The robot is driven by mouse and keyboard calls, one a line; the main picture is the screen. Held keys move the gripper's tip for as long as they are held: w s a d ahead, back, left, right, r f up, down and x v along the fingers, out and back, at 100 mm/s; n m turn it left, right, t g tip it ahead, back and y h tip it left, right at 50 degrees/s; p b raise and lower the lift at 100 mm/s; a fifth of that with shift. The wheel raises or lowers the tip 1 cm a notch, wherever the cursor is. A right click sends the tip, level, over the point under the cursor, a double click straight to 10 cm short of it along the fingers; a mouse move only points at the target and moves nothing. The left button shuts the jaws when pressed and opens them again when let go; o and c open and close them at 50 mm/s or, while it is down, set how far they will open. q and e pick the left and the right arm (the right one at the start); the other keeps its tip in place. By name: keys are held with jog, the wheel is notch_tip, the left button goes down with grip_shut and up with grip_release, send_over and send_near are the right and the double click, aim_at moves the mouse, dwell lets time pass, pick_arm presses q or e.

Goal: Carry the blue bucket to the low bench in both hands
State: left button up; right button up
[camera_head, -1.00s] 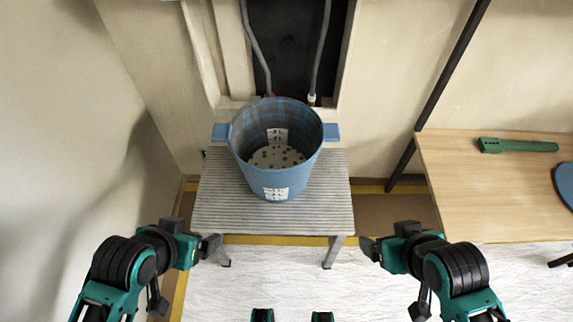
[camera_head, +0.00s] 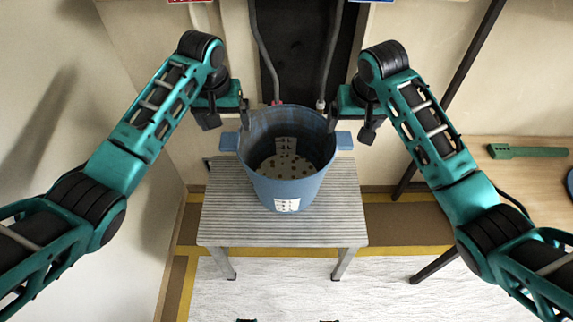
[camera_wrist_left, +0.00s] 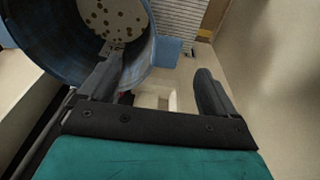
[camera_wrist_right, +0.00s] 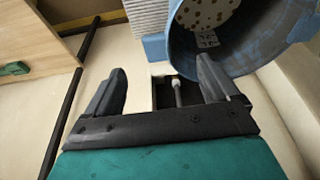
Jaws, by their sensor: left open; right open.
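The blue bucket (camera_head: 265,185) stands upright on a grey slatted stand (camera_head: 230,228), with a side handle at left (camera_head: 229,141) and at right (camera_head: 344,140). My left gripper (camera_head: 227,120) is open above the left handle, its inner finger by the bucket's rim. My right gripper (camera_head: 349,124) is open above the right handle, likewise with its inner finger by the rim. In the left wrist view the left handle (camera_wrist_left: 167,51) shows between the open fingers; in the right wrist view the right handle (camera_wrist_right: 154,46) does too. I cannot tell whether the fingers touch the bucket.
A wooden table (camera_head: 515,180) with a green tool (camera_head: 527,151) stands at right. White sheeting (camera_head: 300,290) covers floor in front.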

aim_at(231, 140)
pick_arm(q)
jog(key=shift+w+a+r, duration=0.35)
jog(key=shift+w+r, duration=0.45)
pick_arm(e)
jog(key=shift+w+d+r, duration=0.2)
jog(key=shift+w+r, duration=0.5)
jog(key=shift+w, duration=0.15)
pick_arm(q)
jog(key=f, duration=0.4)
jog(key=w+f, duration=0.1)
jog(key=f, duration=0.3)
jog(key=w+f, duration=0.1)
jog(key=f, duration=0.3)
jog(key=shift+f, duration=0.4)
pick_arm(e)
jog(key=x, duration=1.3)
pick_arm(q)
grip_shut()
pick_arm(e)
grip_shut()
